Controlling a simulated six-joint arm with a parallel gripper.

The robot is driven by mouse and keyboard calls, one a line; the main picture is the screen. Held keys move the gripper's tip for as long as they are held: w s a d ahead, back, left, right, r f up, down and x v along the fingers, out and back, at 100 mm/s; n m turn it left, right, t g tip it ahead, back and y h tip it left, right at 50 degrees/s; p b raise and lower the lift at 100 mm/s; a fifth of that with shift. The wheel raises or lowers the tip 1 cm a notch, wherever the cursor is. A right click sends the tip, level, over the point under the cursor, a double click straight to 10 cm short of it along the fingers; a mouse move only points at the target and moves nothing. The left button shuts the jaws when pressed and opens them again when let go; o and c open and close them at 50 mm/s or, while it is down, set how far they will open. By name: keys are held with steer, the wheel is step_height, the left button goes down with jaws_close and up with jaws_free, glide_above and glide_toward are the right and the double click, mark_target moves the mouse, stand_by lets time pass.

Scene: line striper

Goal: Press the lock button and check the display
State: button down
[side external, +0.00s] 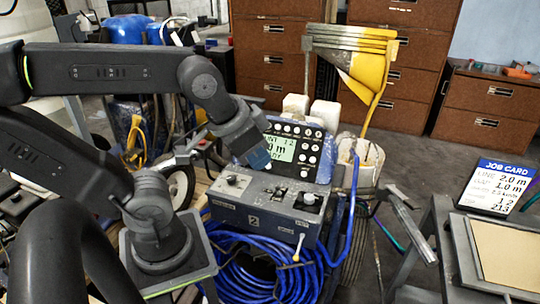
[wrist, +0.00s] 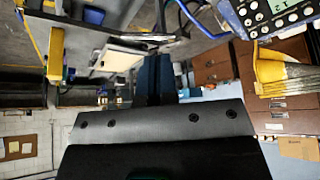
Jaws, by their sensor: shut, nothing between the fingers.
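The striper's control unit (side external: 318,170) is dark blue, with round buttons (side external: 313,148) around a lit green display (side external: 281,147). Part of the display text reads "12" and "m"; my gripper hides its lower left. Below it a grey-blue panel (side external: 262,207) carries switches and knobs. I cannot tell which button is the lock button. My gripper (side external: 260,160) is shut and empty, its tip in front of the display's lower-left corner; contact cannot be told. In the wrist view its blue fingers (wrist: 154,78) are together, and the display (wrist: 262,8) is at the upper right.
A job card (side external: 496,187) stands at the right by a bench with a tan board (side external: 508,250). A blue hose coil (side external: 255,265) hangs below the panel. A yellow flag-like part (side external: 368,75) rises behind the unit. Brown drawer cabinets (side external: 275,50) line the back.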

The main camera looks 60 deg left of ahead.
mark_target(304, 174)
steer(key=w+a+f+n+h, duration=0.1)
steer(key=w+f+n+h, duration=0.25)
steer(key=w+n, duration=0.4)
steer(key=w+a+f+n+h, duration=0.1)
steer(key=w+f+n+h, duration=0.25)
steer(key=w+n, duration=0.45)
steer(key=w+a+f+n+t+y, duration=0.1)
steer(key=w+a+f+n+y, duration=0.1)
steer(key=a+f+n, duration=0.4)
steer(key=w+a+f+n+t+y, duration=0.1)
steer(key=w+a+f+n+t, duration=0.1)
steer(key=a+f+n, duration=0.5)
steer(key=a+f, duration=0.1)
steer(key=a, duration=0.2)
steer(key=shift+w+a+f+t+y, duration=0.3)
steer(key=shift+w+a+y, duration=0.05)
steer(key=shift+w+y, duration=0.05)
steer(key=shift+f, duration=0.1)
steer(key=shift+w+a+f, duration=0.75)
steer(key=shift+f, duration=0.25)
steer(key=shift+w+a+f, duration=0.7)
steer(key=shift+f, duration=0.3)
steer(key=shift+w+a+f, duration=0.75)
steer(key=shift+f, duration=0.25)
